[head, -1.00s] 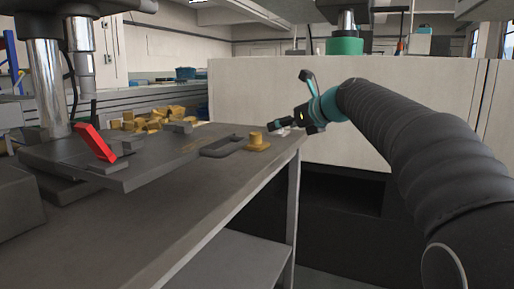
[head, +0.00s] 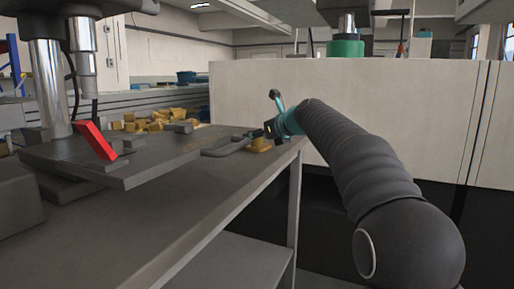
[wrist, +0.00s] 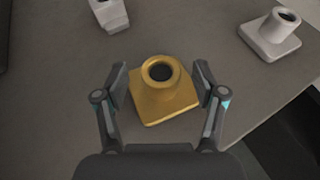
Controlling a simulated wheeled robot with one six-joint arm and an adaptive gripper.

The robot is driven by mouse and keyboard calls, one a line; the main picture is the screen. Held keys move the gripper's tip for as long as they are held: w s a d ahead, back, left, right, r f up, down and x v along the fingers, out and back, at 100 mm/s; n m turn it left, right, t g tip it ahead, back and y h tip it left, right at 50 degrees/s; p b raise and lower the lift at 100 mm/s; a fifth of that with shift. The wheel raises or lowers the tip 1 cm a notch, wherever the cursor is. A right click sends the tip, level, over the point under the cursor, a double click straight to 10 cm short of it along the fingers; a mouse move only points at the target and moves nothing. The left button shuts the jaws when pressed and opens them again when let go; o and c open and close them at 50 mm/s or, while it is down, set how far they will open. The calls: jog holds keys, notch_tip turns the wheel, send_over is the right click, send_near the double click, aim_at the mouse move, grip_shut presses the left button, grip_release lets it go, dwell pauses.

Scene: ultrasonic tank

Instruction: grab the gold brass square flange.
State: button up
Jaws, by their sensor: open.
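The gold brass square flange (wrist: 163,94) sits on the grey table, its square base flat and its round bored neck upward, in the middle of the wrist view. In the head view the flange (head: 259,146) is near the table's right edge, partly hidden by my gripper (head: 262,133). In the wrist view my gripper (wrist: 164,95) is open, with one finger on each side of the flange. A small gap shows at the neck on both sides. Whether the fingertips touch the base edges I cannot tell.
A silver-grey square flange (wrist: 270,33) stands at the upper right of the wrist view, near the table edge. Another grey part (wrist: 110,14) is at the top. In the head view, a dark handled part (head: 227,147), a red piece (head: 96,141) and several yellow blocks (head: 155,121) lie left.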

jog(key=shift+w+a+f, duration=0.2)
jog(key=shift+w+a, duration=0.2)
jog(key=shift+w, duration=0.1)
grip_shut()
jog(key=shift+r, duration=0.1)
